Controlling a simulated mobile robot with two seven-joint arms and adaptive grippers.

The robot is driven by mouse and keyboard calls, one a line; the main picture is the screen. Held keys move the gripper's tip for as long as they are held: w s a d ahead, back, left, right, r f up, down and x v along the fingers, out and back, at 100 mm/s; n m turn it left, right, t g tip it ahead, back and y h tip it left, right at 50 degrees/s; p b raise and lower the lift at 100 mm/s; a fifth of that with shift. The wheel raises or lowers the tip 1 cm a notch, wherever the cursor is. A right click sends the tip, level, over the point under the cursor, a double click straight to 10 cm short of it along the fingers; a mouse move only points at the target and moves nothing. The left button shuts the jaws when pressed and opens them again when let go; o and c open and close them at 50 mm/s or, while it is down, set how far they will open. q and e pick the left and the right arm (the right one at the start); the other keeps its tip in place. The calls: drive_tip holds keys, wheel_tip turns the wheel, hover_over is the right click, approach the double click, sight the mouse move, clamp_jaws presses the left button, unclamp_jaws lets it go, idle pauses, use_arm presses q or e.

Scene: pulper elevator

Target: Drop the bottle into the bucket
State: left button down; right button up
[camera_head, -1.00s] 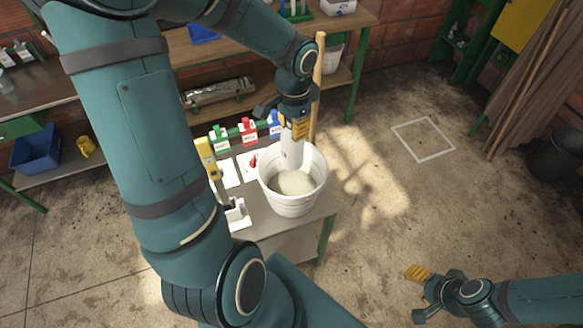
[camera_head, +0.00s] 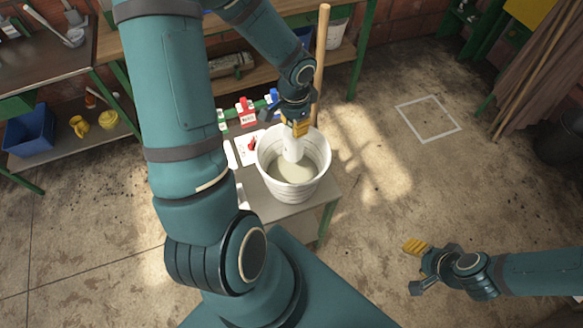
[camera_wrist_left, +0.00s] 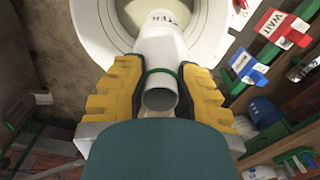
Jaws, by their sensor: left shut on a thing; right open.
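A white bottle (camera_head: 292,149) hangs from my left gripper (camera_head: 297,126), which is shut on it. In the left wrist view the gripper's yellow fingers (camera_wrist_left: 158,98) sit on both sides of the bottle (camera_wrist_left: 160,52), near its open, green-ringed end. The white bucket (camera_head: 312,151) stands on a small table, with pale contents inside. The bottle's lower part reaches inside the bucket's rim in the head view. The bucket also shows in the wrist view (camera_wrist_left: 90,22). My right gripper (camera_head: 420,267) is open and empty, low at the right, away from the table.
The small table (camera_head: 262,203) carries red (camera_head: 245,111) and blue (camera_head: 272,97) labelled holders behind the bucket. A wooden pole (camera_head: 321,60) stands close behind it. Shelves with a blue bin (camera_head: 28,136) line the left. The floor at right is clear around a white square outline (camera_head: 428,119).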

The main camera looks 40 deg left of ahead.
use_arm(q)
drive_tip(key=shift+w+f+b, duration=0.1)
drive_tip(key=shift+f+b, duration=0.2)
drive_tip(key=shift+f, duration=0.45)
drive_tip(key=c, duration=0.9)
unclamp_jaws()
drive_tip(key=shift+o, duration=0.2)
wheel_tip(320, 180, up, 12)
